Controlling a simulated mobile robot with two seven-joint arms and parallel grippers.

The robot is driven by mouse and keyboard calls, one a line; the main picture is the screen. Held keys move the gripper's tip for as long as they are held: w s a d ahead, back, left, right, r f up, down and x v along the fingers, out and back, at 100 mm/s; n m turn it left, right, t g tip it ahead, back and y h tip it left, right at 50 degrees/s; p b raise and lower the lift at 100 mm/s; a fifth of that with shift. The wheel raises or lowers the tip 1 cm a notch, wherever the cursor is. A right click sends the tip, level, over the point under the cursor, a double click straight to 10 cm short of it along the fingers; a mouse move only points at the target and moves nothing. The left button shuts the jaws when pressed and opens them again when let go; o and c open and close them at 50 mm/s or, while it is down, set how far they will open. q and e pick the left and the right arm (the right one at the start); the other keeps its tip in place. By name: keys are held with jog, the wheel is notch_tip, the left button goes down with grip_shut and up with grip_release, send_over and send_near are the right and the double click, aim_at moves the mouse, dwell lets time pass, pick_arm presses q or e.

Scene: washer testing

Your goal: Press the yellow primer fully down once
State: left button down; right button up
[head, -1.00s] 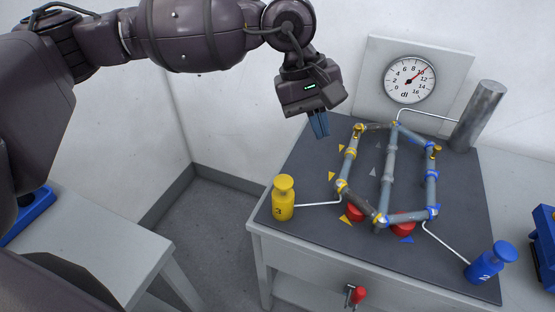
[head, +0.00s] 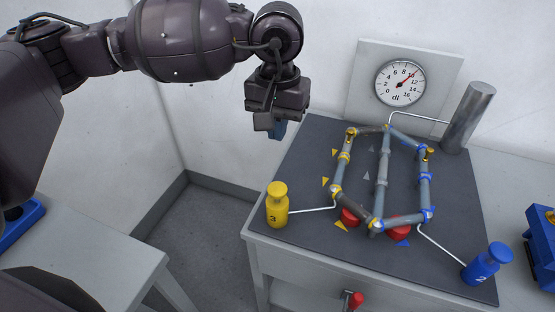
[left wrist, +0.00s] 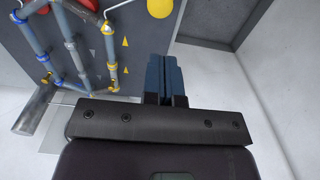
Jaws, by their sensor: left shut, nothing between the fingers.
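My right gripper is not in view.
A pipe frame (head: 381,180) with yellow and blue joints and red valves stands right of the primer. A thin white tube joins it to the primer. A blue primer (head: 487,264) stands at the front right. A dial gauge (head: 400,83) and grey cylinder (head: 467,117) are behind.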

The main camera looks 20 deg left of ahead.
aim_at(277, 187)
pick_arm(q)
notch_tip(277, 187, down, 14)
jog(key=shift+r, duration=0.15)
dwell(0.4)
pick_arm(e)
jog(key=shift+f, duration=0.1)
pick_arm(q)
notch_tip(277, 187, down, 2)
jog(key=shift+f+b, duration=0.15)
jog(key=shift+b, duration=0.6)
jog(key=shift+f, duration=0.35)
jog(key=shift+s, duration=0.1)
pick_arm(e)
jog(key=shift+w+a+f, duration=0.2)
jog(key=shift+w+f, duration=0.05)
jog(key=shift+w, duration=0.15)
